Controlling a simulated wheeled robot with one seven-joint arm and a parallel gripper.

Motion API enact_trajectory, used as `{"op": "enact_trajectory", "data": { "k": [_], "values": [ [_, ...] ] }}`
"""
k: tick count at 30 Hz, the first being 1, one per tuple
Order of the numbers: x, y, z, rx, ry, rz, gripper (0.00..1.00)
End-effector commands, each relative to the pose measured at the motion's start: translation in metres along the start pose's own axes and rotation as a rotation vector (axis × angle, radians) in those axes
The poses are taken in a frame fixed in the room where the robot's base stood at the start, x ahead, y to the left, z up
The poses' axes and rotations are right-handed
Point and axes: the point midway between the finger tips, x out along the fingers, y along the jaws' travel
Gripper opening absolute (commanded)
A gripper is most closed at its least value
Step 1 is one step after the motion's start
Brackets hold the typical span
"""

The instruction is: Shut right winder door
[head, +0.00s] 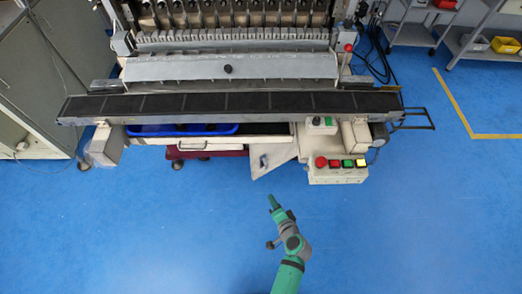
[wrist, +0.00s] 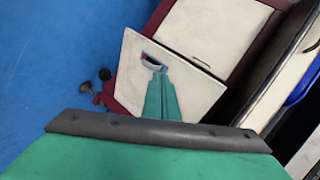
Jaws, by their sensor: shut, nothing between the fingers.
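The right winder door (head: 277,156) is a white panel under the winder's front. It stands swung out at an angle from the maroon cabinet. In the wrist view the door (wrist: 183,98) fills the middle, with a small grey-blue recessed handle (wrist: 153,62) near its upper left corner. My gripper (head: 271,199) is shut and empty, in front of the door's lower edge in the head view, with a visible gap there. In the wrist view the green fingertips (wrist: 160,77) overlap the door just below the handle; I cannot tell the distance from this view.
Another white panel (wrist: 212,35) sits flush in the maroon body. A control box (head: 337,168) with coloured buttons juts out right of the door. A blue tray (head: 180,129) lies under the dark front ledge (head: 230,103). The blue floor (head: 160,230) around my arm is clear.

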Motion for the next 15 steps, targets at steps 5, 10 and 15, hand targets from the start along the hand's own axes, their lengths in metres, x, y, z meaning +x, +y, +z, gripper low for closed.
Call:
{"op": "enact_trajectory", "data": {
  "k": [5, 10, 15],
  "values": [
    [0.033, -0.039, -0.047, 0.129, -0.08, -0.133, 0.0],
    [0.043, -0.067, -0.075, 0.194, -0.136, -0.225, 0.0],
    [0.047, -0.08, -0.085, 0.215, -0.159, -0.263, 0.0]
  ]
}}
